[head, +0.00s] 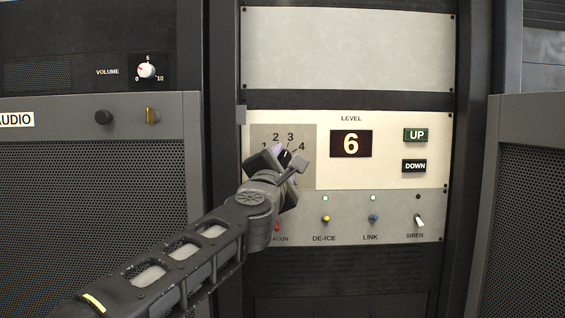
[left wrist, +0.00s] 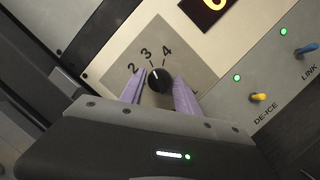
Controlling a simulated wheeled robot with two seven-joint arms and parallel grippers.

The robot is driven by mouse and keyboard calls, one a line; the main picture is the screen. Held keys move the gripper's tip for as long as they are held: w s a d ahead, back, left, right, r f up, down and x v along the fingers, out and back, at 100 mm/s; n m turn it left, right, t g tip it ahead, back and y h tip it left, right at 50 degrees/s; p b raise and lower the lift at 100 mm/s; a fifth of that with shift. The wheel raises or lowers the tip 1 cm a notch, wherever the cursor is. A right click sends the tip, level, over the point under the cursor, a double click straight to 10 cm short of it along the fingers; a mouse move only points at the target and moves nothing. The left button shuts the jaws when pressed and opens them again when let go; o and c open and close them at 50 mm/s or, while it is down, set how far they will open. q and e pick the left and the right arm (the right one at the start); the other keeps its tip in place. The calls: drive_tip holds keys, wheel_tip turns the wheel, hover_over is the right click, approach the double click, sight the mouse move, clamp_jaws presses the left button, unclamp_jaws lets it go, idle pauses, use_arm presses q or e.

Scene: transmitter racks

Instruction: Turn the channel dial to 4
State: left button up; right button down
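The channel dial (head: 286,156) is a black knob with a white pointer mark on a grey square plate (head: 309,139) with numbers around it. In the left wrist view, the dial (left wrist: 159,82) has its mark toward the 3, with the 4 to the right of it. My left gripper (head: 288,158) has its purple-padded fingers on both sides of the dial, and they appear to touch it. The fingers and wrist hide the lower part of the plate. My right gripper is in neither view.
The same panel has a level display (head: 351,144) reading 6, UP (head: 416,134) and DOWN (head: 414,166) buttons. Below is a switch row with a yellow DE-ICE switch (head: 326,219), a blue LINK switch (head: 374,218) and a white SIREN switch (head: 420,221). A volume knob (head: 147,70) is at left.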

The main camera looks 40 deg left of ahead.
use_arm(q)
clamp_jaws()
idle(0.3)
drive_tip(key=shift+r+m+p, duration=0.2)
drive_tip(key=shift+m+p, duration=0.4)
drive_tip(key=shift+p, duration=0.4)
drive_tip(key=m+h+p, duration=0.1)
drive_tip(key=m+p, duration=0.2)
drive_tip(key=p, duration=0.2)
drive_tip(key=m+g+h+p, duration=0.1)
drive_tip(key=m+p, duration=0.2)
drive_tip(key=p, duration=0.1)
drive_tip(key=shift+r+m+p, duration=0.2)
drive_tip(key=shift+m+p, duration=0.1)
drive_tip(key=shift+p, duration=0.1)
drive_tip(key=shift+f+m+p, duration=0.25)
drive_tip(key=shift+m+p, duration=0.25)
drive_tip(key=shift+p, duration=0.1)
drive_tip(key=shift+o, duration=1.9)
unclamp_jaws()
drive_tip(key=shift+s, duration=0.15)
